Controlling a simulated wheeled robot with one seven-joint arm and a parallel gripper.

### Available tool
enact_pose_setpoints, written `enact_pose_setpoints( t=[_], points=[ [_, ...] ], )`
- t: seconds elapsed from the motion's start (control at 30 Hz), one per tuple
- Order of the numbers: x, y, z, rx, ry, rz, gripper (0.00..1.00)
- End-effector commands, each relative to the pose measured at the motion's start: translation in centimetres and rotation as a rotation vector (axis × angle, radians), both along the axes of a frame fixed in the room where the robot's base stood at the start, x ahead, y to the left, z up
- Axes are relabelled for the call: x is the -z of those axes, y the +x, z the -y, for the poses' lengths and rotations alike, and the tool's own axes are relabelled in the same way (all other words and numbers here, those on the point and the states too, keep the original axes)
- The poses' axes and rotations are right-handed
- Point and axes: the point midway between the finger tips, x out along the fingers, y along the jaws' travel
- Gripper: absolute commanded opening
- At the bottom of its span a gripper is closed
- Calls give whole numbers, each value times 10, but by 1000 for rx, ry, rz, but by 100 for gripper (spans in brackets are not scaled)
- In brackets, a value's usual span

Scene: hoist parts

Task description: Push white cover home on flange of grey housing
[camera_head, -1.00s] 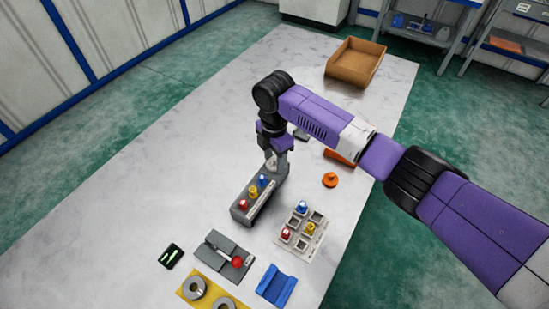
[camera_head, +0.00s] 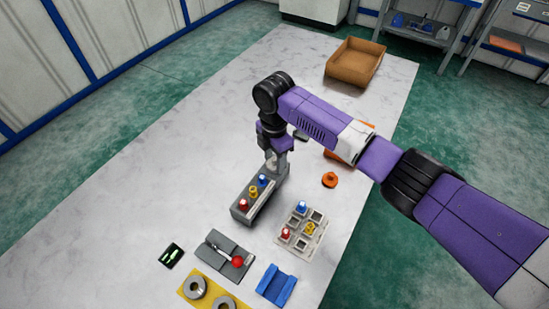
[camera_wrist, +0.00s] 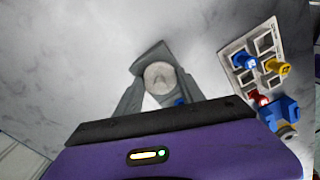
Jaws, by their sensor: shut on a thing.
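The grey housing (camera_head: 242,215) is a long box on the table, with a red, a yellow and a blue knob in a row on its top. My gripper (camera_head: 274,166) is at its far end, pointing down. In the wrist view, a round white piece, which looks like the white cover (camera_wrist: 160,76), sits between the two grey fingers of my gripper (camera_wrist: 158,88). My gripper is shut on it. The flange is hidden under the gripper, and I cannot tell whether the cover is fully seated.
A pale tray (camera_head: 301,232) with coloured knobs stands to the right of the housing. An orange part (camera_head: 329,180) lies beyond it. A grey block with a red ball (camera_head: 237,262), a blue block (camera_head: 276,285) and a yellow plate (camera_head: 190,290) lie nearer. The table's left is clear.

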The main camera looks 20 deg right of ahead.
Motion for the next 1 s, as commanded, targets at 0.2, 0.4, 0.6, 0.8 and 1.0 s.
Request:
enact_pose_setpoints(
  t=[0.2, 0.4, 0.6, 0.8, 1.0],
  points=[
    [0, 0, 0, 0, 0, 0, 10],
    [0, 0, 0, 0, 0, 0, 58],
    [0, 0, 0, 0, 0, 0, 71],
    [0, 0, 0, 0, 0, 0, 71],
    [-10, 0, 0, -1, 0, 0, 71]
  ],
)
